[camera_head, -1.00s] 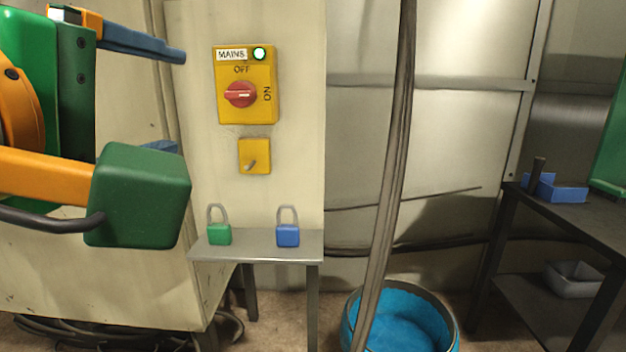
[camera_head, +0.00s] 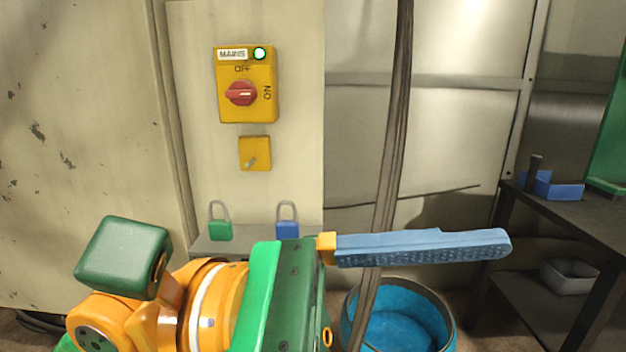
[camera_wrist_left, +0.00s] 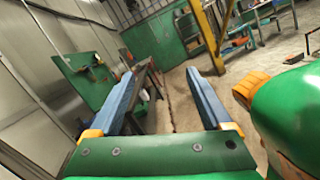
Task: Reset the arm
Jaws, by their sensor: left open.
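My left gripper (camera_head: 500,246) is low in front of the padlock shelf in the head view, its blue fingers pointing right. One finger lies behind the other there. The left wrist view shows both fingers (camera_wrist_left: 160,76) parallel and wide apart, with nothing between them. My right gripper is not in view. A yellow mains switch (camera_head: 246,85) with a red knob and a lit green lamp is on the pale panel, above a smaller yellow plate (camera_head: 255,153). A green padlock (camera_head: 220,230) and a blue padlock (camera_head: 287,228) stand on the grey shelf (camera_head: 205,246), which my left arm partly covers.
A dark cable (camera_head: 397,120) hangs behind my left fingers, beside a blue-lined bin (camera_head: 400,330). At right, a dark table (camera_head: 560,207) holds a blue tray (camera_head: 557,191), with a grey bin (camera_head: 570,276) below. The front of the switch panel is clear.

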